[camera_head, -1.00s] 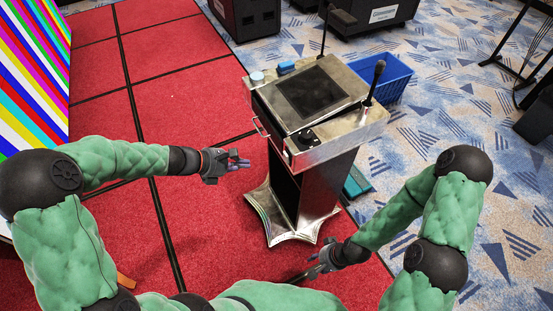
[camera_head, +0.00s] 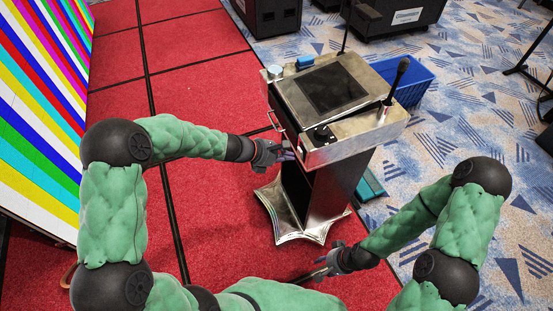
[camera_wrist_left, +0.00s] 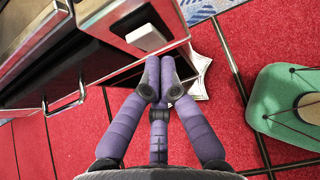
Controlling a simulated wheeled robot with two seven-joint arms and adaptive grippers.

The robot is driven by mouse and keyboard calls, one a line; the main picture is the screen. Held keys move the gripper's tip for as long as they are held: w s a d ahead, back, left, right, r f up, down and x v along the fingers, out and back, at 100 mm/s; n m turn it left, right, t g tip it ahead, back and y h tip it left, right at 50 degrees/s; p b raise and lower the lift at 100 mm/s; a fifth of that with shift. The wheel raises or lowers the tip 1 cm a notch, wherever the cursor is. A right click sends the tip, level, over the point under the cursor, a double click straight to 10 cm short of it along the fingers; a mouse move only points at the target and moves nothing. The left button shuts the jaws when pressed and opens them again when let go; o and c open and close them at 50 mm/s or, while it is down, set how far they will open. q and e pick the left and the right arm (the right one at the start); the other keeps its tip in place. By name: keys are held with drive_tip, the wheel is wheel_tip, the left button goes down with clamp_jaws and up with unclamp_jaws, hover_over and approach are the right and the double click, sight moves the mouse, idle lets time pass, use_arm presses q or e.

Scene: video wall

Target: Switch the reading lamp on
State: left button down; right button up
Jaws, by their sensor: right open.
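A pale rocker-like block (camera_wrist_left: 147,38) stands out from the lectern's side in the left wrist view, just beyond and left of my fingertips. In the head view it is hidden or too small to tell. My left gripper (camera_head: 287,151) is at the lectern's left front side. In the left wrist view its purple fingers (camera_wrist_left: 160,68) are together and hold nothing. My right gripper (camera_head: 324,266) is open and empty, low in front of the lectern.
A microphone (camera_head: 402,72) stands at the lectern's right, and a handle (camera_head: 276,121) sticks out from its left side. A blue basket (camera_head: 412,84) is behind it. Striped screen panels (camera_head: 38,110) stand at the left. The red floor between is clear.

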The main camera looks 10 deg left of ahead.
sight(300, 152)
use_arm(q)
drive_tip(key=shift+w+d+r, duration=0.1)
drive_tip(key=shift+w+d, duration=0.2)
drive_tip(key=shift+d, duration=0.15)
drive_tip(key=r+y+p, duration=0.1)
drive_tip(key=p, duration=0.4)
drive_tip(key=shift+w+d+g, duration=0.3)
drive_tip(key=shift+d+g, duration=0.1)
drive_tip(key=shift+f, duration=0.3)
drive_tip(key=shift+r, duration=0.15)
drive_tip(key=shift+r+p, duration=0.7)
drive_tip(key=shift+r, duration=0.05)
